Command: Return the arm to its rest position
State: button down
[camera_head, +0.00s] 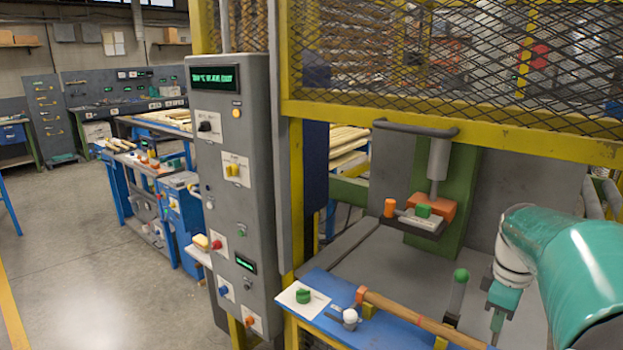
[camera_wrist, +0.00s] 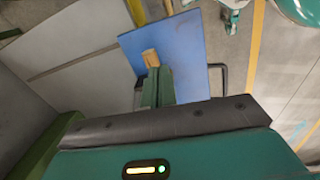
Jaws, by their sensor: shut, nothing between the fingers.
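My teal arm reaches in from the right edge of the head view. My gripper (camera_head: 495,338) points down beside the right end of a turned wooden piece (camera_head: 425,319) with an orange end, which lies along the blue bench (camera_head: 325,285). In the wrist view my gripper (camera_wrist: 157,88) is shut and empty, seen over the blue surface (camera_wrist: 195,62). A short piece of wood (camera_wrist: 151,58) shows just beyond the fingers; I cannot tell whether they touch it.
A yellow-framed mesh guard (camera_head: 450,118) crosses above the work area. A grey control cabinet (camera_head: 231,185) stands left. A green-knobbed lever (camera_head: 457,293) rises close to my gripper. A press fixture (camera_head: 425,215) stands behind. Open floor (camera_head: 100,260) lies far left.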

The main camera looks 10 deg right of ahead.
jog(key=s+a+r+m+t+h, duration=0.1)
jog(key=a+r+m+t, duration=0.15)
jog(key=a, duration=1.25)
jog(key=s+a+m+t+y, duration=0.1)
jog(key=s+a+m, duration=0.3)
jog(key=a, duration=0.9)
jog(key=s+t, duration=0.1)
jog(key=s, duration=0.2)
jog(key=shift+s+a+f+m+t+y, duration=0.2)
jog(key=shift+a+f+m+t+y, duration=0.15)
jog(key=shift+f+y, duration=0.05)
